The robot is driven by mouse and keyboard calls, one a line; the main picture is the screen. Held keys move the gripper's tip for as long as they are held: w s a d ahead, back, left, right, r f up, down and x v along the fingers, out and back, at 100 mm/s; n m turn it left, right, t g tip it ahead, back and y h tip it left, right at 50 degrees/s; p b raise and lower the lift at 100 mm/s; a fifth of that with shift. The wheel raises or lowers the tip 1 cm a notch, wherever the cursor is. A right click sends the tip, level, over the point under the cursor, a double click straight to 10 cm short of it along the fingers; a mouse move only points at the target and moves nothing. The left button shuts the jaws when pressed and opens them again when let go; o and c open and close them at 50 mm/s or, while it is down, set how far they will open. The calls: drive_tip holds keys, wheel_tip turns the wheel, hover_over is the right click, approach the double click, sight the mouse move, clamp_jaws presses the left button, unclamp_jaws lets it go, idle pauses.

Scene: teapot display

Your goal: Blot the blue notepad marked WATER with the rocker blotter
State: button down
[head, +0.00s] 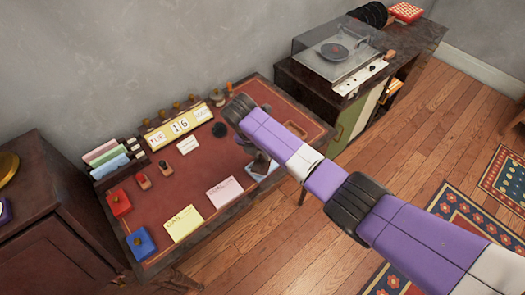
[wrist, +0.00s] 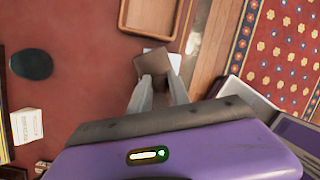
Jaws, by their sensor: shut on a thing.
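My gripper (wrist: 157,82) is shut on a brown block-like thing, the rocker blotter (wrist: 152,62), in the wrist view. A small pale edge of paper (wrist: 176,52) shows beside the blotter there. In the head view my gripper (head: 259,160) is low over the right front part of the desk. A light blue notepad (head: 271,167) lies beneath it, partly covered by the gripper. Its marking cannot be read. I cannot tell whether the blotter touches the pad.
The red-topped desk (head: 170,185) also bears a yellow notepad (head: 183,223), a pink notepad (head: 224,192), a red box (head: 119,203) and a blue box (head: 141,243). A wooden tray (wrist: 123,18) is beyond the blotter. A record player (head: 340,50) stands right of the desk.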

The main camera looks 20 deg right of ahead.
drive_tip(key=shift+s+a+r+t+h+p, duration=0.1)
drive_tip(key=shift+s+a+t+h+p, duration=0.3)
drive_tip(key=shift+p, duration=0.45)
drive_tip(key=shift+s+a+t+h+p, duration=0.1)
drive_tip(key=shift+s+t+h+p, duration=0.1)
drive_tip(key=shift+t+h+p, duration=0.35)
idle(0.4)
drive_tip(key=shift+w+d+g+y, duration=0.2)
drive_tip(key=shift+w+g+y, duration=0.15)
drive_tip(key=shift+y, duration=0.1)
drive_tip(key=shift+w+d+g+y+b, duration=0.25)
drive_tip(key=shift+g+y+b, duration=0.15)
drive_tip(key=shift+g, duration=0.1)
drive_tip(key=shift+f, duration=0.2)
drive_tip(key=shift+w+d+g+y+b, duration=0.5)
drive_tip(key=shift+g+y+b, duration=0.35)
drive_tip(key=shift+b, duration=1.25)
drive_tip(key=shift+s+a+r+t+h+p, duration=0.2)
drive_tip(key=shift+s+a+t+h+p, duration=0.45)
drive_tip(key=shift+p, duration=2.05)
